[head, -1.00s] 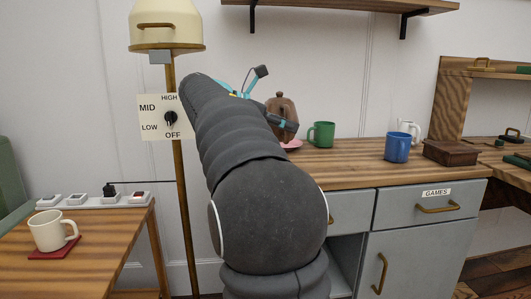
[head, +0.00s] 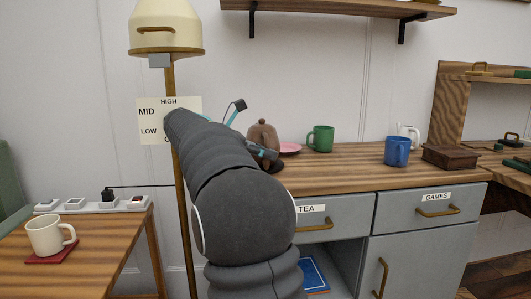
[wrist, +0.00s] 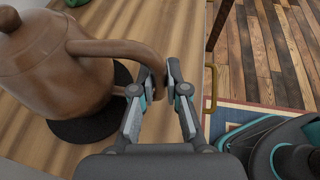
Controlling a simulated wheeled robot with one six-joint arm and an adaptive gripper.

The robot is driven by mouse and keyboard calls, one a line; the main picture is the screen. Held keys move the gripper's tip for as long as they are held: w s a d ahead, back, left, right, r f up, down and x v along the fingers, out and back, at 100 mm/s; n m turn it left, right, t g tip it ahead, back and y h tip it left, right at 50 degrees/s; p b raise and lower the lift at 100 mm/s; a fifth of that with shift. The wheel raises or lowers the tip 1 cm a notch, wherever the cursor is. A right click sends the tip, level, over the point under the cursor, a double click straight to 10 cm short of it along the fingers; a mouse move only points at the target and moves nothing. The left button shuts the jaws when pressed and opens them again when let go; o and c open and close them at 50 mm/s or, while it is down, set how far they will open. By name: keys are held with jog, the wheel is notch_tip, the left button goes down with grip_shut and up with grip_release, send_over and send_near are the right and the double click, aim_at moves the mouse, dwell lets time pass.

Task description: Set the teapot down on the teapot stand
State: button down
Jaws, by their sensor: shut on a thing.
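The brown teapot (head: 263,134) is upright at the counter's left part in the head view. In the wrist view the teapot (wrist: 50,62) fills the upper left, with its handle toward my gripper (wrist: 157,80). My gripper (head: 262,153) is shut on the handle. A dark round disc, seemingly the teapot stand (wrist: 92,130), lies on the wood beneath the teapot and shows past its near side. The teapot's underside is hidden, so I cannot tell whether it touches the stand.
A lamp pole (head: 175,190) rises left of my arm.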

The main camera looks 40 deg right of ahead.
jog(key=c, duration=1.2)
grip_release()
jog(key=shift+f, duration=0.1)
jog(key=shift+f, duration=0.1)
jog(key=shift+f+b, duration=0.25)
jog(key=shift+b, duration=0.75)
jog(key=p+v, duration=0.4)
jog(key=v, duration=1)
jog(key=shift+r, duration=0.15)
